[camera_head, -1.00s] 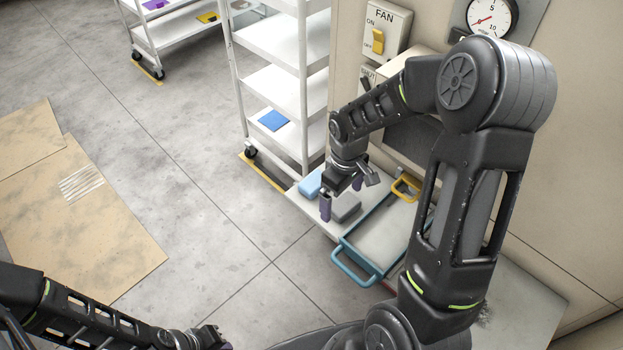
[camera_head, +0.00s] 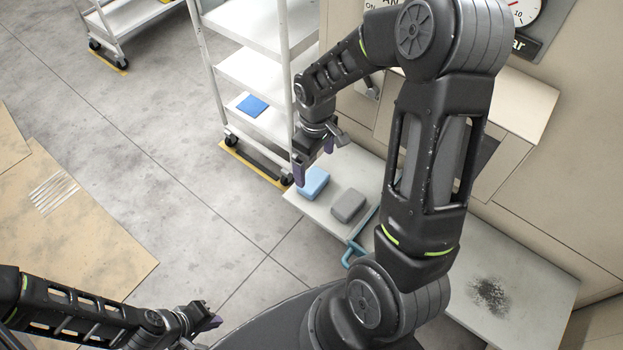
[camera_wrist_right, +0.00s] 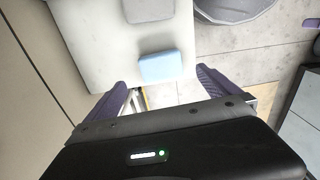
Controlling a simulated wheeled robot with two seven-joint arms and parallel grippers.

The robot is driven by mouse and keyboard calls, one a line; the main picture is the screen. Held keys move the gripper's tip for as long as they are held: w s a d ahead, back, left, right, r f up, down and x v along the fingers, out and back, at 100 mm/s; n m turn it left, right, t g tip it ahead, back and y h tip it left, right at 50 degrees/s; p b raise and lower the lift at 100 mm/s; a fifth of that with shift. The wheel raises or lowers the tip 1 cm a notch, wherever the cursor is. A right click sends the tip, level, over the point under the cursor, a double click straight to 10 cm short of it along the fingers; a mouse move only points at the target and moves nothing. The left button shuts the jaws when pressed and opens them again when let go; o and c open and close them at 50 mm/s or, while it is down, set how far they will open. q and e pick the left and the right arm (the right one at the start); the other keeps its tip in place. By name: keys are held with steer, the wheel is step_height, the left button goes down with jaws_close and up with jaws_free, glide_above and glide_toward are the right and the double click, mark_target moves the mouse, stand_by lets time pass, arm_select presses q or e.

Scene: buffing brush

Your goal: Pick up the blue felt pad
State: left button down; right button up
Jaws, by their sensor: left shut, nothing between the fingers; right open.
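A light blue block-like pad (camera_head: 314,182) lies on a grey-white bench top, beside a grey pad (camera_head: 348,205). The light blue pad also shows in the right wrist view (camera_wrist_right: 161,66), just ahead of the fingers. A flat, darker blue square (camera_head: 252,106) lies on a low shelf of the white rack; I cannot tell which blue one is felt. My right gripper (camera_head: 313,162) is open and empty, above the bench by the light blue pad; its fingers also show in the wrist view (camera_wrist_right: 162,82). My left gripper (camera_head: 207,318) is shut and empty, low over the floor.
The white rack (camera_head: 262,72) stands close behind the right gripper. The bench top (camera_head: 322,208) has a teal handle (camera_head: 354,254) at its near edge, partly behind my arm. A pale panel with a dark smudge (camera_head: 490,296) is at right. Cardboard (camera_head: 75,235) lies on the left floor.

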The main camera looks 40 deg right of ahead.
mark_target(313, 180)
steer(key=shift+w+f, duration=0.1)
steer(key=shift+f, duration=1.2)
steer(key=shift+a+f+p, duration=0.15)
steer(key=shift+f+p, duration=0.45)
steer(key=shift+f, duration=2.05)
steer(key=c, duration=1.4)
step_height(313, 180, up, 10)
steer(key=shift+r+b, duration=0.1)
steer(key=shift+b, duration=0.35)
